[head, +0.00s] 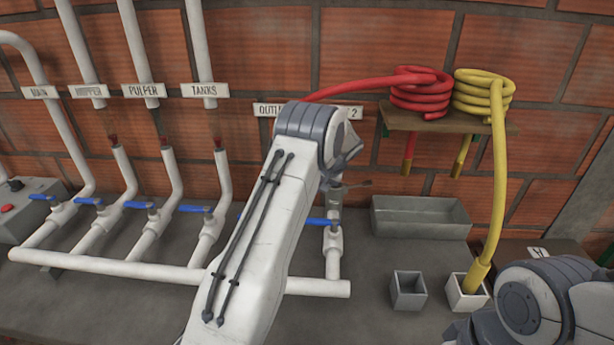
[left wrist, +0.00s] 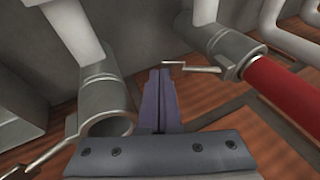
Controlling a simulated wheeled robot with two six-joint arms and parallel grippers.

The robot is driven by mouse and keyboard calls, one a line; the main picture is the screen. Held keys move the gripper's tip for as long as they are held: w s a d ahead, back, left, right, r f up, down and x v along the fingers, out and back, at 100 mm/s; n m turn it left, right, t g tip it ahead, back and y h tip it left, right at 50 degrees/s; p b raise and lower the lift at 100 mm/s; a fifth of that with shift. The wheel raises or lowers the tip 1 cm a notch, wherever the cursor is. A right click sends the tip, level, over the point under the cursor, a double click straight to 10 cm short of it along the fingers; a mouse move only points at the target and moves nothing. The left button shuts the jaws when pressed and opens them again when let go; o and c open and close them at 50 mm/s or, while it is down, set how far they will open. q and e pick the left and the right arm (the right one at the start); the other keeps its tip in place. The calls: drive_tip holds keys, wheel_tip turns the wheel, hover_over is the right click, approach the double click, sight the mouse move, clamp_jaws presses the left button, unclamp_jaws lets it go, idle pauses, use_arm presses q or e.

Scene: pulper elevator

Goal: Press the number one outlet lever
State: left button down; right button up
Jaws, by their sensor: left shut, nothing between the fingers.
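In the left wrist view, my left gripper (left wrist: 161,75) is shut and empty, between two grey outlet pipes. The right pipe (left wrist: 228,45) has a red hose (left wrist: 278,88) on its end and a thin metal lever (left wrist: 198,68), which reaches to just by my fingertips; I cannot tell if they touch. The left pipe (left wrist: 105,105) has an open end and its own thin lever (left wrist: 52,150). My right gripper is out of view.
Several white pipes with blue valve handles (head: 195,209) stand at the left. Red (head: 420,92) and yellow (head: 484,95) coiled hoses rest on a wall shelf. A grey trough (head: 420,217) and two small square cups (head: 408,291) sit on the right of the counter.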

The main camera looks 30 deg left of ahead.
use_arm(q)
drive_tip(key=shift+r, duration=0.15)
drive_tip(key=shift+r+p, duration=0.4)
drive_tip(key=shift+r, duration=0.25)
drive_tip(key=b+v, duration=0.1)
drive_tip(key=v, duration=0.9)
drive_tip(key=shift+r+b, duration=0.2)
drive_tip(key=shift+b, duration=0.15)
drive_tip(key=shift+d, duration=0.2)
